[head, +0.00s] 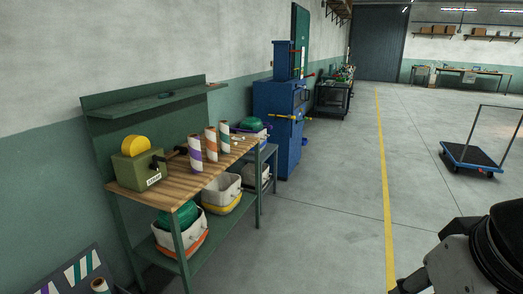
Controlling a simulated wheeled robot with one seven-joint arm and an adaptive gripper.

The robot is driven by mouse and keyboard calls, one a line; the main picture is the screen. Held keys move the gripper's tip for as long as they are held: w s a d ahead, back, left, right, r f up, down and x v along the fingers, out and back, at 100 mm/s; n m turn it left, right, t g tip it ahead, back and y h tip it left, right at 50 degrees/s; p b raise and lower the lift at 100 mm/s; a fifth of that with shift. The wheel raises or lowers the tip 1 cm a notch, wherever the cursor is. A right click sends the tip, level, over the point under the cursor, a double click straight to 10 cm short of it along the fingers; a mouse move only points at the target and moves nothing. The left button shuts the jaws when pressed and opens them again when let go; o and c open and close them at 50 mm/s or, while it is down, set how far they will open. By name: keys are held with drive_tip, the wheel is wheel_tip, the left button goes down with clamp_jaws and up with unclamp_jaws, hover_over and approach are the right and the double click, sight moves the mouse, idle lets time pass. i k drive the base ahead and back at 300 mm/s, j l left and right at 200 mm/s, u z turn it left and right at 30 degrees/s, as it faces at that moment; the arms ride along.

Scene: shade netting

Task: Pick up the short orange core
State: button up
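A core with orange-brown and white stripes (211,145) stands upright on the wooden top of a green workbench (180,183). It stands between a purple-striped core (195,155) on its left and a green-striped core (224,138) on its right. All three look similar in height, so I cannot tell whether the orange one is a short one. My gripper (421,258) is at the bottom right, partly cut off by the frame. Its dark fingers look spread apart with nothing between them. It is far from the bench.
A green box with a yellow roll (136,146) sits at the bench's left end. Bins (222,188) stand on the lower shelf. A blue cabinet (277,127) stands beyond the bench, and a blue cart (469,158) at right. The floor along the yellow line (384,180) is clear.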

sight(210, 132)
drive_tip(key=i, duration=1.95)
drive_tip(key=i+l+u, duration=0.1)
drive_tip(key=i+u, duration=0.25)
drive_tip(key=i, duration=0.25)
drive_tip(key=i+l+u, duration=0.4)
drive_tip(key=i, duration=0.15)
drive_tip(key=i+l+u, duration=0.35)
drive_tip(key=i, duration=0.15)
